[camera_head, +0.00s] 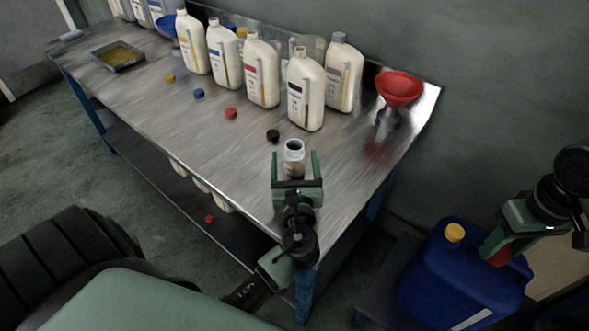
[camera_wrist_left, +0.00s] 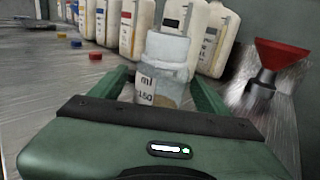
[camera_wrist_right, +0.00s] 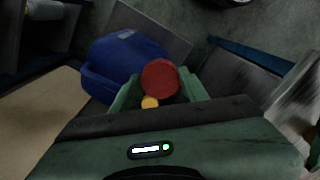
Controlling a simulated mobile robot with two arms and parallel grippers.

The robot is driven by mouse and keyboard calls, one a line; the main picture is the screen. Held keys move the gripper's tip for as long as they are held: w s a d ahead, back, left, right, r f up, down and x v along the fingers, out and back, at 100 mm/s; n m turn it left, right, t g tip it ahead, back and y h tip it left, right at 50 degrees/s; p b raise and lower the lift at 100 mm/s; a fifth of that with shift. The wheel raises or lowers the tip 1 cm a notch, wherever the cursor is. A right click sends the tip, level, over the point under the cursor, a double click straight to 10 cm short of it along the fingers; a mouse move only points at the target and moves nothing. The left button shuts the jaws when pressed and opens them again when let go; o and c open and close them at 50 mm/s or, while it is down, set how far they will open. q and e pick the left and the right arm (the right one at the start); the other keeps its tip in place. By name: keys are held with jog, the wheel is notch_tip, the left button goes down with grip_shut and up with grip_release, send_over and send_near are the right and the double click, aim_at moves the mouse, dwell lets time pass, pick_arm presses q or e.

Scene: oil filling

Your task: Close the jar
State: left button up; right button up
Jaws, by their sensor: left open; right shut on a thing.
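The jar (camera_head: 293,158) is small and clear, with a pale open rim, and stands upright near the table's front edge. In the left wrist view the jar (camera_wrist_left: 161,72) shows a printed scale. My left gripper (camera_head: 294,163) is open, with one finger on each side of the jar. My right gripper (camera_head: 496,240) is shut on a round red lid (camera_wrist_right: 160,78) and holds it off to the right, beyond the table's edge and above a blue canister. The right gripper (camera_wrist_right: 158,90) hides part of the lid's edge.
White bottles (camera_head: 307,88) stand in a row behind the jar. Loose caps, including a black cap (camera_head: 273,136) and a red cap (camera_head: 231,113), lie before them. A red funnel (camera_head: 399,88) is at the right end. The blue canister (camera_head: 462,277) has a yellow cap. A tray (camera_head: 119,57) is far left.

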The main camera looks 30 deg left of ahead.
aim_at(295, 159)
pick_arm(q)
jog(key=c, duration=1.5)
jog(key=shift+c, duration=0.2)
jog(key=shift+r, duration=0.2)
